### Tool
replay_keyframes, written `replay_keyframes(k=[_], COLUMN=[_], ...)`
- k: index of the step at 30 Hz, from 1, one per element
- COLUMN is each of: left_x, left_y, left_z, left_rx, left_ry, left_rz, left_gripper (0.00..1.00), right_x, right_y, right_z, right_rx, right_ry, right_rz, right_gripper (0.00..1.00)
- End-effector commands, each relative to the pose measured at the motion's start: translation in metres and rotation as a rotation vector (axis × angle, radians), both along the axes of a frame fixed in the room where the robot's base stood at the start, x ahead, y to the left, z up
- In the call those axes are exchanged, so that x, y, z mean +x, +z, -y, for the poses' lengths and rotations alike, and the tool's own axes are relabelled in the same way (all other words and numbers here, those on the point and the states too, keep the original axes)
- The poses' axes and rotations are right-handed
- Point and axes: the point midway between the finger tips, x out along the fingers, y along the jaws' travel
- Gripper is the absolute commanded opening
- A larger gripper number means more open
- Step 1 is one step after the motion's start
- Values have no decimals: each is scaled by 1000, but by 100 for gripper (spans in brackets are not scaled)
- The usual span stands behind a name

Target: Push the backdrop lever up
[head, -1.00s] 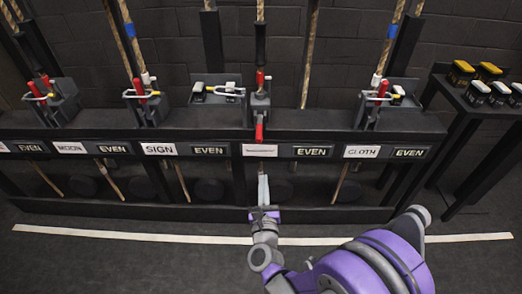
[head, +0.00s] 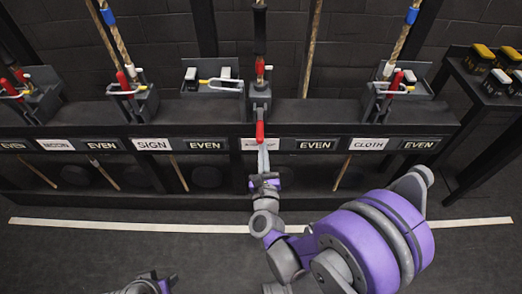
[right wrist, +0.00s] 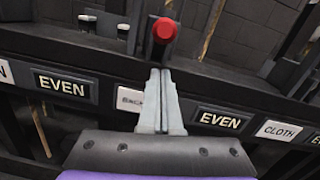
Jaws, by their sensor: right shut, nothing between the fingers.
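The backdrop lever (head: 260,131) is a red handle that hangs low in front of the bench, above a white label (head: 249,144) partly covered by my gripper. In the right wrist view its round red end (right wrist: 165,29) faces the camera, and the label beside the fingers (right wrist: 130,99) starts with "BAC". My right gripper (head: 263,150) is shut and empty. Its fingertips, also in the right wrist view (right wrist: 160,72), point at the lever from just below; I cannot tell if they touch it. Part of my left arm shows at the bottom edge; its fingers are not visible.
Other rope stations with red levers and wire loops stand on both sides, such as the sign lever (head: 122,81) and the cloth lever (head: 395,82). A side table (head: 466,95) with yellow and white buttons stands at right. The floor in front is clear.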

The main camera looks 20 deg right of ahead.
Motion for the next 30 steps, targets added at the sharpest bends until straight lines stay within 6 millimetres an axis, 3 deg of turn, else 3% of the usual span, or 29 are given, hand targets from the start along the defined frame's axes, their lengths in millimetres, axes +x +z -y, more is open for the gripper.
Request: replay_keyframes(k=[1,4,30], left_x=[-2,-3,-5], left_y=[11,17,28], left_z=[0,0,0], left_rx=[0,0,0], left_ry=[0,0,0], left_rz=[2,4,7], left_gripper=[50,50,50], right_x=[-5,-9,-10], right_y=[12,20,32], right_z=[1,3,3], right_rx=[0,0,0], right_ry=[0,-1,-1], right_rz=[1,1,0], right_gripper=[0,0,0])
